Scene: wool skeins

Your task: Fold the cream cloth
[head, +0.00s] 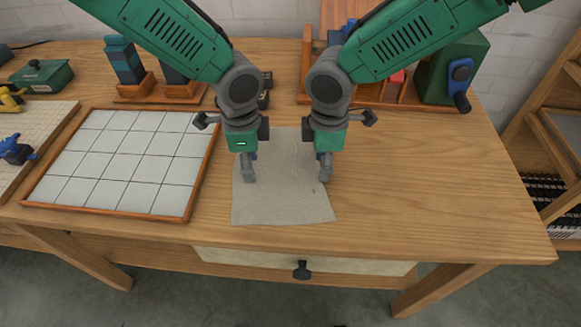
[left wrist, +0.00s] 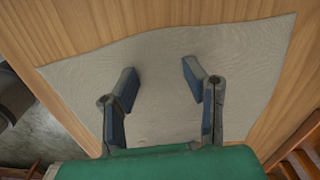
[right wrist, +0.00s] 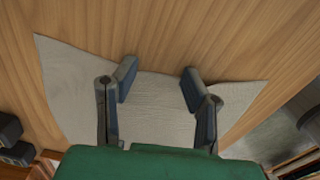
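The cream cloth (head: 285,207) lies spread flat and unfolded on the wooden table, near its front edge, with slightly wavy sides. It also shows in the left wrist view (left wrist: 160,65) and the right wrist view (right wrist: 70,95). My left gripper (head: 249,180) is over the cloth's left side; its fingers are apart with only cloth below, as the left wrist view shows (left wrist: 157,72). My right gripper (head: 325,178) is over the cloth's right edge; its fingers are apart in the right wrist view (right wrist: 158,75). Whether the fingertips touch the cloth, I cannot tell.
A white gridded tray with a wooden rim (head: 199,190) lies left of the cloth. A green box with a blue and black handle (head: 450,70) stands at the back right. Yarn holders (head: 125,62) stand at the back left. The table right of the cloth is clear.

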